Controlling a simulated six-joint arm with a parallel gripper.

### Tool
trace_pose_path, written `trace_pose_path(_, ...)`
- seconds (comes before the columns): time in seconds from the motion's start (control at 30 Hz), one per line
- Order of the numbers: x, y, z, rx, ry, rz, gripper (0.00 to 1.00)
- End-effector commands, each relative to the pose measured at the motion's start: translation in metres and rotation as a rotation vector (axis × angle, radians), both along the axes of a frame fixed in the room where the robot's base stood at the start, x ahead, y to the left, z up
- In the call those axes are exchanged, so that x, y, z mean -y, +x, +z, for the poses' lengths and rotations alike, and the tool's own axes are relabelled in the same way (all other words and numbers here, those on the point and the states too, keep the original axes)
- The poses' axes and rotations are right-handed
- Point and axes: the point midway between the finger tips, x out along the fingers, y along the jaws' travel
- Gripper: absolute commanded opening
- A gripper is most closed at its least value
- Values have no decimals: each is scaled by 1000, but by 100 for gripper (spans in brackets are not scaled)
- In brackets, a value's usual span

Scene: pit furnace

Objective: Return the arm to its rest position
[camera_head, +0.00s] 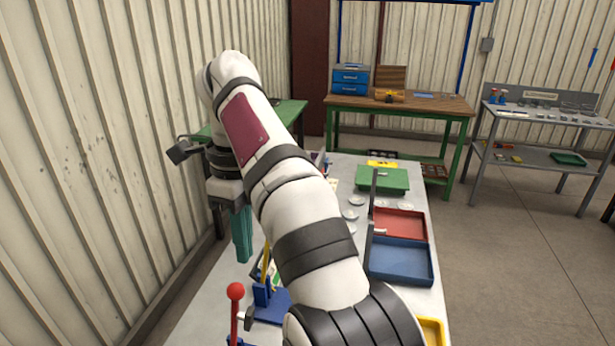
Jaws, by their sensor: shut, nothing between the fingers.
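My white and black arm reaches forward from the bottom right and bends down at the upper left. My gripper (243,256) hangs at its end with teal fingers pointing down. The fingers are together and nothing shows between them. It is over the left part of the grey workbench (205,312), above and behind a blue fixture (268,306). My arm hides much of the bench's middle.
A lever with a red knob (236,291) stands upright at the front left. A blue tray (400,262), red tray (400,224) and green box (383,180) are on the right, beside a dark upright post (372,205). The corrugated wall (90,170) is close on the left.

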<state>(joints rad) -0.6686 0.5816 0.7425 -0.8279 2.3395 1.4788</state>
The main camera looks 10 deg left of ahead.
Motion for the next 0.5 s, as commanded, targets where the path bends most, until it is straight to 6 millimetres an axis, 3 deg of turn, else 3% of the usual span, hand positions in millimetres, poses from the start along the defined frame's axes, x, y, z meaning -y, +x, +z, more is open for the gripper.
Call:
trace_pose_path(0.07, 29, -1, 4, -3, 0, 82, 0)
trace_pose_path(0.17, 99, -17, 2, -11, 17, 317, 0)
trace_pose_path(0.2, 129, -31, -5, -12, 33, 428, 0)
trace_pose_path(0.3, 190, -82, -34, 2, 85, 692, 0)
trace_pose_path(0.4, 227, -138, -75, 42, 132, 908, 0)
trace_pose_path(0.5, 243, -183, -114, 86, 157, 1058, 0)
